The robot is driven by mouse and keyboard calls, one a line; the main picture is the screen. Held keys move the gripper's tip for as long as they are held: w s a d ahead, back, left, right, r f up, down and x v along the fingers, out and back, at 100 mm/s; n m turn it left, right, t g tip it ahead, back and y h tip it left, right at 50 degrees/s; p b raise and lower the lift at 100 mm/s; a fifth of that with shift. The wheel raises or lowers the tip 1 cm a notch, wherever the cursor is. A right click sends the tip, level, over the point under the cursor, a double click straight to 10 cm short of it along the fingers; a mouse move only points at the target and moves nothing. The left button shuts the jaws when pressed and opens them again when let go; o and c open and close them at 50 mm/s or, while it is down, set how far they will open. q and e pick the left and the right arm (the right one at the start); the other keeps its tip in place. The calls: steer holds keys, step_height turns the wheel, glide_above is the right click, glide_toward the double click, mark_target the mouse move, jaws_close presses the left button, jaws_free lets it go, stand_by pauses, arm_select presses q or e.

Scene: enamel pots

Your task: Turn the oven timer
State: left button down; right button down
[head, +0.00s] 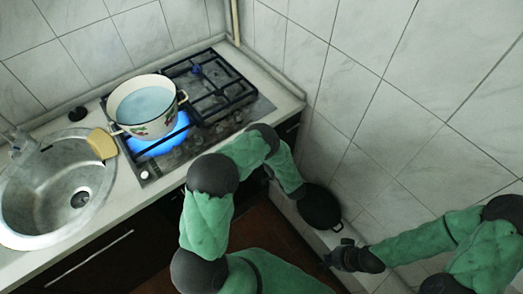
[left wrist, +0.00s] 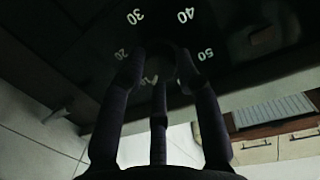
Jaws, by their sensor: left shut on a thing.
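The oven timer (left wrist: 161,50) is a dark knob on a black panel, ringed by white numbers; 20, 30, 40 and 50 are readable in the left wrist view. My left gripper (left wrist: 160,68) has its dark fingers around the knob and is shut on it. The fingers cover part of the dial, so its pointer cannot be made out. In the head view the oven front and timer are hidden below the counter edge and behind my left arm. My right gripper (head: 345,256) is low at the right, away from the oven; its fingers are too dark to read.
A white enamel pot (head: 143,118) with water stands on the hob (head: 250,103) over a blue flame. A sink (head: 40,205) with a yellow sponge (head: 102,144) is at the left. A dark round pan (head: 320,207) sits low by the tiled wall.

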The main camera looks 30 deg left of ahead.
arm_select(q)
steer(key=shift+w+r+m, duration=0.1)
steer(key=shift+r+m, duration=0.05)
steer(key=shift+m, duration=0.85)
steer(key=c, duration=0.9)
jaws_free()
steer(key=shift+a, duration=0.1)
steer(key=v, duration=1.2)
steer(key=shift+w, duration=0.15)
